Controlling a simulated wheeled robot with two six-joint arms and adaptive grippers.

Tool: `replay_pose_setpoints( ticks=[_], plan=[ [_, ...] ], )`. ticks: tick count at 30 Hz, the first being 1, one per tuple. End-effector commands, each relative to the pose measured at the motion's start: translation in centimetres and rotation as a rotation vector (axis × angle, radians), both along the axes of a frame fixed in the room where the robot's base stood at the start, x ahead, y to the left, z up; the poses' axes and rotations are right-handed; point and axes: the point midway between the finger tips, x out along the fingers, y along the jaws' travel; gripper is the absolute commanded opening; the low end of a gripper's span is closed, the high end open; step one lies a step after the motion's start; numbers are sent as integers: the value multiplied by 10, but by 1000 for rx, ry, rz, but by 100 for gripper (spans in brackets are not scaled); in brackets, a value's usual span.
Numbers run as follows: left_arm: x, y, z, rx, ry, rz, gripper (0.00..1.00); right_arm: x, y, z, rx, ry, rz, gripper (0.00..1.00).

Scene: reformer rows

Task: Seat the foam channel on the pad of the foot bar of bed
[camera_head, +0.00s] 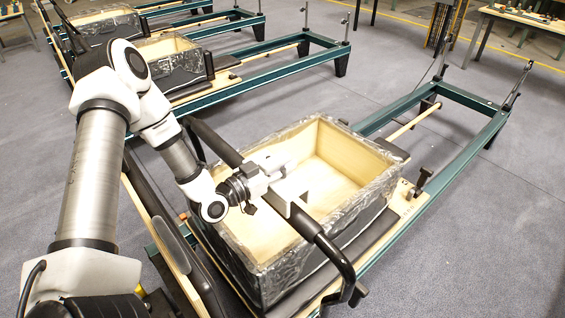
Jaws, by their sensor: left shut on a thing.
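The foot bar (333,256) of the near bed is a black bar that runs diagonally across the open box, with a thick black pad (213,141) along it. My left gripper (277,188) is over the middle of the bar, shut on a small pale grey piece that looks like the foam channel (287,196). The piece is at the pad, over the bar's line. The gripper hides part of it, and I cannot tell whether it touches the pad or sits around it. My right gripper is not in view.
A plastic-wrapped box (340,140) with a pale wooden inside stands on the near bed under the bar. The bed's green frame (455,170) stretches to the upper right. Other beds with boxes (165,50) stand behind. Grey floor (490,240) is clear at the right.

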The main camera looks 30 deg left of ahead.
Motion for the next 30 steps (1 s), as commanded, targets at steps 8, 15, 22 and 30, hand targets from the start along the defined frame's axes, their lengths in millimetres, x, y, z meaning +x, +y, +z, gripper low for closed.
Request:
replay_pose_setpoints(
  ticks=[8,15,22,30],
  plan=[
    [0,0,0,0,0,0,0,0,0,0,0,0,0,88],
    [0,0,-1,0,0,0,0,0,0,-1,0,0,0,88],
    [0,0,-7,0,0,0,0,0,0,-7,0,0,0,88],
    [0,0,-14,0,0,0,0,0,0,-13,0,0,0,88]
  ],
)
